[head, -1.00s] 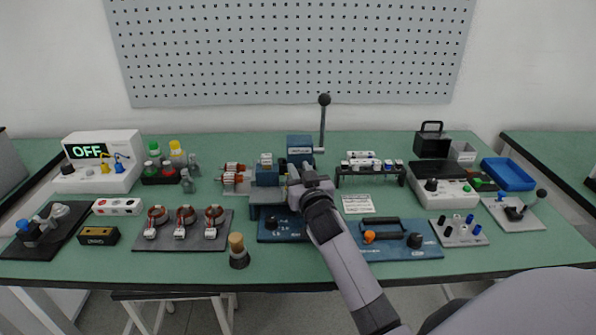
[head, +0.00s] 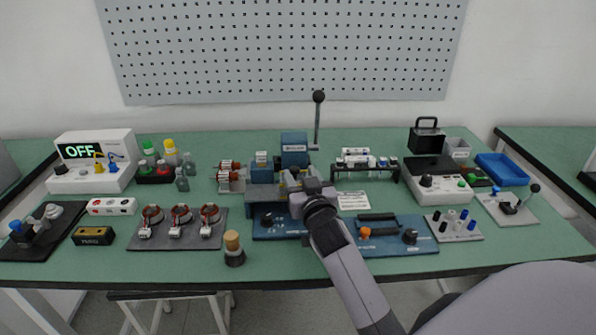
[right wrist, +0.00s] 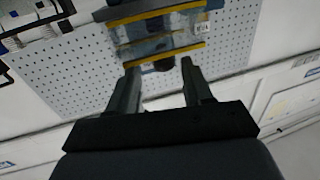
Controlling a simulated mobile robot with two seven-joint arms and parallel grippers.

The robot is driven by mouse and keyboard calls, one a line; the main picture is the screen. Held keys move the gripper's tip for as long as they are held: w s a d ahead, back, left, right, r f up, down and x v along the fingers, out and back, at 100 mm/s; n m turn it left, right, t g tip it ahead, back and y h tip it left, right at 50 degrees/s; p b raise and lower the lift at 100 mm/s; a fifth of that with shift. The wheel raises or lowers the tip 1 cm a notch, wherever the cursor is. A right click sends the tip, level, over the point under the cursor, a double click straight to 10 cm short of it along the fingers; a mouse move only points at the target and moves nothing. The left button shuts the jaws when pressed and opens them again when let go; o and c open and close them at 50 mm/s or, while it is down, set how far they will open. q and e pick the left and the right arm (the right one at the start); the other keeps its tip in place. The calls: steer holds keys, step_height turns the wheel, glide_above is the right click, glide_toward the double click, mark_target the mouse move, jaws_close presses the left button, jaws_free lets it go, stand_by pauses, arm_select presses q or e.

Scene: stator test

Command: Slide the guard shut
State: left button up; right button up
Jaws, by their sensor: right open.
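A blue press (head: 294,150) with a tall black-knobbed lever stands at the middle of the bench. My right gripper (head: 284,179) is in front of the press and covers part of it. In the right wrist view the same gripper (right wrist: 160,66) is open with nothing between its fingers. Just beyond the fingertips there is a see-through panel (right wrist: 160,44) with yellow edge strips, which looks like the guard. Whether a fingertip touches its nearer strip I cannot tell. The guard is hard to make out in the head view. My left gripper is out of view.
A board with copper coils (head: 180,234) lies to the left, with a wooden-handled tool (head: 233,250) near the front edge. A blue panel with black bars (head: 400,247) lies just right of my wrist. A low black rack (head: 366,168) stands behind it.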

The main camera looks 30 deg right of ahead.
steer(key=shift+v, duration=1.8)
steer(key=shift+s, duration=0.1)
